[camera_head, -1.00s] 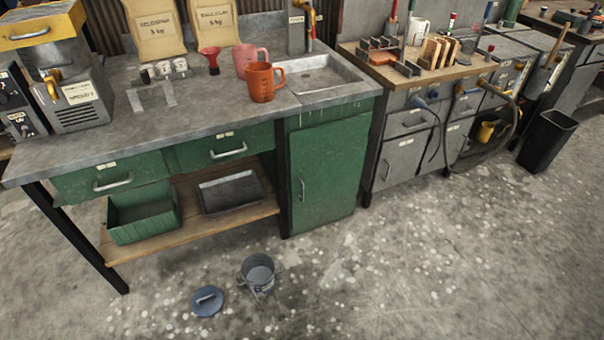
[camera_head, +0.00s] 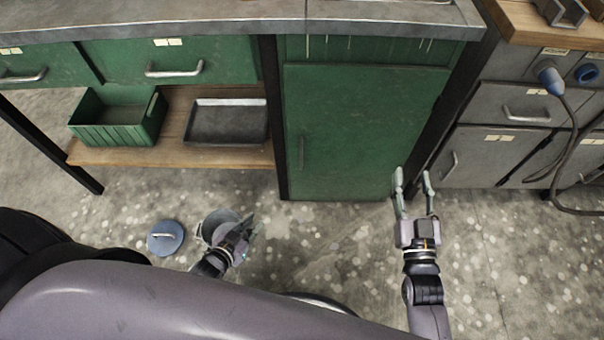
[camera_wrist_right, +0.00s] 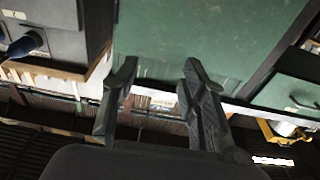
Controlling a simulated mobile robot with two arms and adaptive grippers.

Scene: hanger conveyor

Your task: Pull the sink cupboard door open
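The green sink cupboard door (camera_head: 365,125) is closed in the head view, with a slim upright metal handle (camera_head: 301,152) near its left edge. The door's green face also fills the upper middle of the right wrist view (camera_wrist_right: 205,35). My right gripper (camera_head: 413,182) is open and empty, in front of the door's lower right corner and apart from the handle. Its two spread fingers show in the wrist view (camera_wrist_right: 158,75).
A shelf holds a green bin (camera_head: 118,120) and metal tray (camera_head: 228,123). Grey cabinets (camera_head: 500,155) and a hanging cable (camera_head: 572,145) stand right. Floor before the door is partly clear.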

